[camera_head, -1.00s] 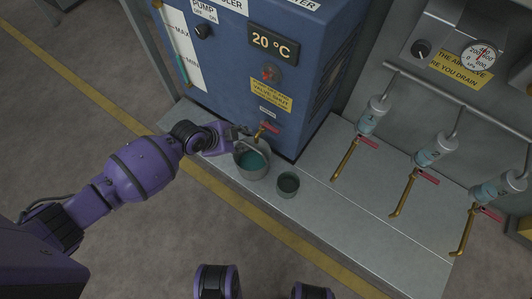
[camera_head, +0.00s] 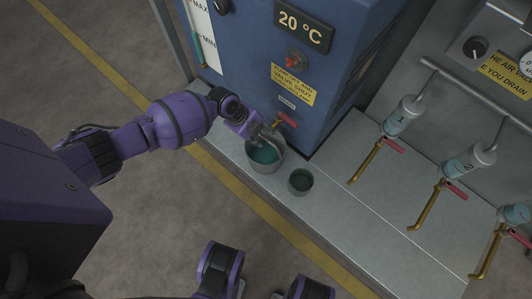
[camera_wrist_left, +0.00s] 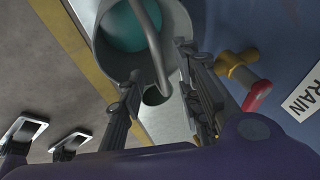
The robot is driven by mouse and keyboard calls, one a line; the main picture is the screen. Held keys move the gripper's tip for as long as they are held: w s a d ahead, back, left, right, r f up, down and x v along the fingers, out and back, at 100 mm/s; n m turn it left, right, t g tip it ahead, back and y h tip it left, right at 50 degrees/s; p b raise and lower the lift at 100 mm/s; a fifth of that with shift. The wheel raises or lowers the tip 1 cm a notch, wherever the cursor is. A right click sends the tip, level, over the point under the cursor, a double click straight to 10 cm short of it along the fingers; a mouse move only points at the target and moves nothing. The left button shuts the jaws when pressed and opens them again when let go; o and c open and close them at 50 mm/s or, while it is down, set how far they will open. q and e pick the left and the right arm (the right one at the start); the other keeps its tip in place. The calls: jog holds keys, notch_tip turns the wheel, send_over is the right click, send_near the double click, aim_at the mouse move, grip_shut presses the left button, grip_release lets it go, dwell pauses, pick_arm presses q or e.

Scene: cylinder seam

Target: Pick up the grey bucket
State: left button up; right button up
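The grey bucket (camera_head: 266,164) stands upright on the grey ledge below the blue cooler and holds teal liquid. It also shows at the top of the left wrist view (camera_wrist_left: 178,22), with its curved grey handle (camera_wrist_left: 156,42) crossing in front of the opening. My left gripper (camera_head: 262,133) is at the bucket's back rim, close to the brass tap. In the left wrist view its two fingers (camera_wrist_left: 160,72) are apart, with the handle's end appearing between them. Whether they touch the handle I cannot tell.
A smaller grey cup (camera_head: 300,182) stands right of the bucket. A brass tap with a red lever (camera_head: 286,120) sticks out of the blue cooler (camera_head: 262,50) just behind it. Several brass drain pipes (camera_head: 366,162) hang over the ledge (camera_head: 335,205) farther right.

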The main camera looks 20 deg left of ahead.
pick_arm(q)
jog(key=shift+x, duration=0.9)
jog(key=shift+c, duration=0.5)
grip_shut()
jog(key=shift+w+r, duration=0.1)
